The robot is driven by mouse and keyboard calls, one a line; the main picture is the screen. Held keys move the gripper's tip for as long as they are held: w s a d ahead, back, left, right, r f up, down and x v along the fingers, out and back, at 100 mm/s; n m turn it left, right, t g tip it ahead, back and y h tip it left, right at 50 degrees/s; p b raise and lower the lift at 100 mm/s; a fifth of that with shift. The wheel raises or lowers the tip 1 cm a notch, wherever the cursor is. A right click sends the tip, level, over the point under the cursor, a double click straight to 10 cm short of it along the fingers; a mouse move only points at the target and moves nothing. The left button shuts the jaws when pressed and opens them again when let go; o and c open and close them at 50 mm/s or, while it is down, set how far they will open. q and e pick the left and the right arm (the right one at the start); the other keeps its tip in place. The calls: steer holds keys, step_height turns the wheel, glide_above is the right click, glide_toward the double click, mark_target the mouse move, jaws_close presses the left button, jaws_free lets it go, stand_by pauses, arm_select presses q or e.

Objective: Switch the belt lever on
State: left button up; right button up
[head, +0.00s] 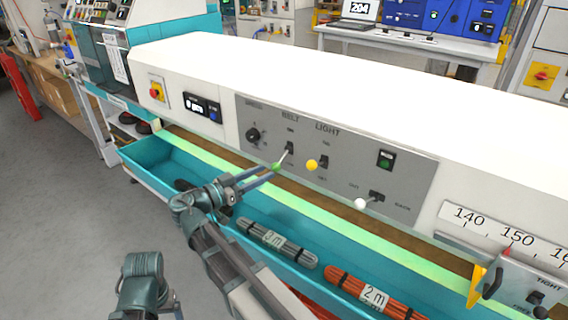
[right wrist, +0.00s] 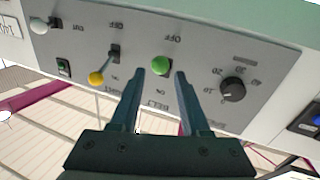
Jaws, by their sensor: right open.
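The belt lever (head: 283,158) has a green knob and sits under the BELT label on the grey panel (head: 243,115). It tilts down toward its lower, OFF label. My right gripper (head: 266,176) is open at this knob. In the right wrist view, which shows the panel upside down, the green knob (right wrist: 162,66) lies between the two spread fingertips (right wrist: 160,72), apparently without contact. My left gripper's fingers do not show; only a part of my arm is at the bottom left.
The light lever's yellow knob (head: 312,165) is close to the right of the belt lever. A dial (head: 253,135) is at its left. A white-knobbed lever (head: 360,204) is farther right. Below, a teal trough (head: 160,167) holds grey (head: 277,241) and orange (head: 372,293) cable bundles.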

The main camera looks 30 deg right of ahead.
mark_target(279, 165)
steer(key=d, duration=0.5)
steer(key=w+d, duration=0.1)
steer(key=d, duration=0.2)
steer(key=shift+d, duration=0.2)
jaws_close()
stand_by(1.2)
